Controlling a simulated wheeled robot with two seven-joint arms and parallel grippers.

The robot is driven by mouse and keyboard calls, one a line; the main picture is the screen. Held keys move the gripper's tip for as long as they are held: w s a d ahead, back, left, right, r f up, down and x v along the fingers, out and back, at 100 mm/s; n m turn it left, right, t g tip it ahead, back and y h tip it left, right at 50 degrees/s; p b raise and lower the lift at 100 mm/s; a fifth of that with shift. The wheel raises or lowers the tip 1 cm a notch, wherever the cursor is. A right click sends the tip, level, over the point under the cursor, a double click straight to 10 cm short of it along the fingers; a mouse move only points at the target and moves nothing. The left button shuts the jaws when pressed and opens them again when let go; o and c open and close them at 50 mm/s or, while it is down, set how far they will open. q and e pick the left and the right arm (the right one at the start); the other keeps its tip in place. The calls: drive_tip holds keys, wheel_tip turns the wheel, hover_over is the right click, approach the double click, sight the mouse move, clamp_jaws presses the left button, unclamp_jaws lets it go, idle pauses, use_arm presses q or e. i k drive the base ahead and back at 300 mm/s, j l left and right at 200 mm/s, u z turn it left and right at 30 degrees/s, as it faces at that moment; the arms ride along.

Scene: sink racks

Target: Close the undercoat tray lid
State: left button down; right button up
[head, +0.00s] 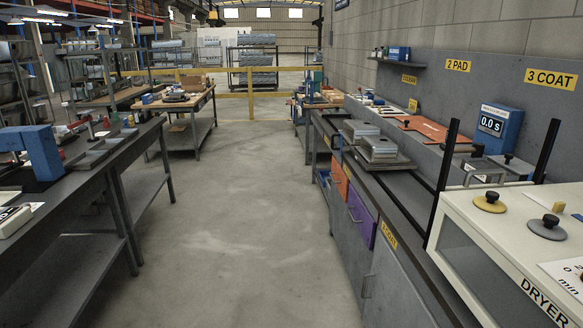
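Neither of my grippers is in view. I cannot tell for sure which thing is the undercoat tray or how its lid stands. Under the "3 COAT" sign (551,78), small grey metal pieces (484,171) stand on the right counter, partly hidden behind the white dryer; a black knob (508,158) shows beside them. A flat orange panel (437,131) lies on the counter under the "2 PAD" sign (458,65). Stacked grey metal plates or trays (379,149) sit nearer the counter's front edge.
The white dryer (492,232) stands at the near right, with two knobbed discs on top. Black upright bars (441,184) rise near it. A blue timer (497,129) reads 0.0 S. A dark workbench (85,165) lines the left. The concrete aisle (235,220) between is clear.

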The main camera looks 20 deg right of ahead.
sight(516, 165)
drive_tip(key=i+j+z, duration=0.25)
drive_tip(key=i, duration=1.8)
drive_tip(key=i+l+z, duration=0.1)
drive_tip(key=i+z, duration=0.4)
drive_tip(key=i+j+z, duration=0.15)
drive_tip(key=i+z, duration=0.35)
drive_tip(key=i, duration=0.2)
drive_tip(key=i+j+z, duration=0.45)
drive_tip(key=i, duration=0.15)
drive_tip(key=l, duration=0.1)
